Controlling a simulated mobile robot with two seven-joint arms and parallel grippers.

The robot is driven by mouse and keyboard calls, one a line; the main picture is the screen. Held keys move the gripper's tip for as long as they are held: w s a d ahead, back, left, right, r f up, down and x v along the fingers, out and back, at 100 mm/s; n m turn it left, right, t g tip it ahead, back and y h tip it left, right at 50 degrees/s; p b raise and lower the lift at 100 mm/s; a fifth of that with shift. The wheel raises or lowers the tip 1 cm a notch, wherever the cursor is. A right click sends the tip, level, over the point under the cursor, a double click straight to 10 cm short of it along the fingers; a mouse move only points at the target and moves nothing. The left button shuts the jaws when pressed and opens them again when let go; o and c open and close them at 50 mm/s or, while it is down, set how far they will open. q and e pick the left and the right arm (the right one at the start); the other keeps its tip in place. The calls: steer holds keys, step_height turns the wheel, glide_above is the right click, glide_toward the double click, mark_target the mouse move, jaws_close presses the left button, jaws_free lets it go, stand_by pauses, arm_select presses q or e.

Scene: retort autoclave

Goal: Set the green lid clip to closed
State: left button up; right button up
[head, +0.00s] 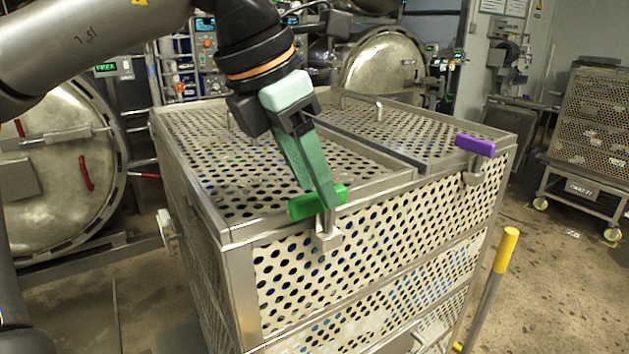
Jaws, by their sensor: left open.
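The green lid clip (306,206) is on the front top edge of a perforated metal basket (236,237), above a small metal bracket. Its green handle lies roughly level, along the lid's front edge. My left gripper (325,198) reaches down from above, with its fingers at the clip's handle. The jaws are open, and the fingers overlap the right part of the handle. I cannot tell whether they touch it. My right gripper is not in view.
A purple clip (475,145) sits on the same edge further right. A yellow-topped post (507,249) stands right of the basket. Round retort doors (385,66) are behind, and a perforated cart (594,122) stands at the far right. Floor is free between basket and cart.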

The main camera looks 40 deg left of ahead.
arm_select(q)
steer(key=shift+w+f, duration=0.2)
steer(key=shift+f, duration=0.35)
jaws_close()
